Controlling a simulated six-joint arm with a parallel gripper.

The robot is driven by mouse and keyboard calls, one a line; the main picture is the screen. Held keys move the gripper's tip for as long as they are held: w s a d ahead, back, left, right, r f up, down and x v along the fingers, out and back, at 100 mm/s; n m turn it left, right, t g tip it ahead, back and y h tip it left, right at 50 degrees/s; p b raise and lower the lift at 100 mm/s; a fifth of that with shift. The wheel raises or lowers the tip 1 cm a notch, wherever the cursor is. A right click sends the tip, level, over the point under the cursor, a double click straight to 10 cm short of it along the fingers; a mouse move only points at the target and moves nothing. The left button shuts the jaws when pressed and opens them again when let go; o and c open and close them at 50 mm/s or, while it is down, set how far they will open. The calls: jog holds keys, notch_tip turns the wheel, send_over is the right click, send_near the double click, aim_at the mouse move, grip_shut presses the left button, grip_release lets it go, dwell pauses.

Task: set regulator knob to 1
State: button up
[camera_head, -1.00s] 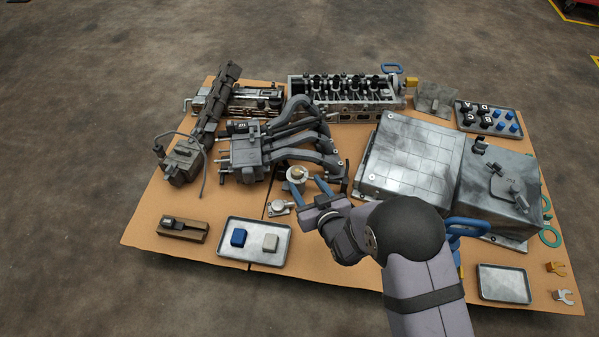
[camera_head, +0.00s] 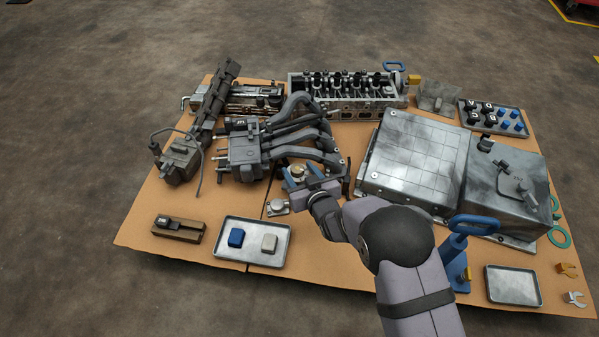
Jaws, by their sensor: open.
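A small round part with a brass-coloured top, which looks like the regulator knob (camera_head: 298,170), stands in front of the grey manifold pipes near the middle of the mat. Its marks and setting are too small to read. My gripper (camera_head: 299,173) is open, reaching in from the front right. Its blue fingers are at the knob, seemingly one on either side. I cannot tell whether they touch it. The gripper body hides the lower part of the regulator.
The grey manifold (camera_head: 245,150) stands close behind and left. A large metal box (camera_head: 412,165) is to the right. A small round fitting (camera_head: 277,207) and a tray (camera_head: 252,256) with a blue and a pale block lie in front. A blue-handled tool (camera_head: 472,224) stands right of my arm.

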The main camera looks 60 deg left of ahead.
jog(key=c, duration=1.1)
jog(key=shift+o, duration=0.2)
jog(key=shift+s+m+t, duration=0.1)
jog(key=shift+m+t, duration=0.2)
jog(key=shift+t, duration=0.1)
jog(key=m+t+h+p, duration=0.1)
jog(key=m+t, duration=0.1)
jog(key=s+m+t+h, duration=0.1)
jog(key=m+t, duration=0.1)
jog(key=shift+a+h+p, duration=0.2)
jog(key=shift+h+p, duration=0.1)
jog(key=shift+p, duration=0.05)
jog(key=m+t+h, duration=0.2)
jog(key=m, duration=0.1)
jog(key=shift+a+f+t+h, duration=0.1)
jog(key=shift+a+t+h, duration=0.1)
jog(key=shift+t+h, duration=0.1)
jog(key=shift+m+t+b, duration=0.3)
jog(key=shift+m+b, duration=0.1)
jog(key=shift+b, duration=0.05)
jog(key=shift+m+h, duration=0.3)
jog(key=shift+h, duration=0.3)
jog(key=o, duration=1.1)
jog(key=shift+c, duration=0.2)
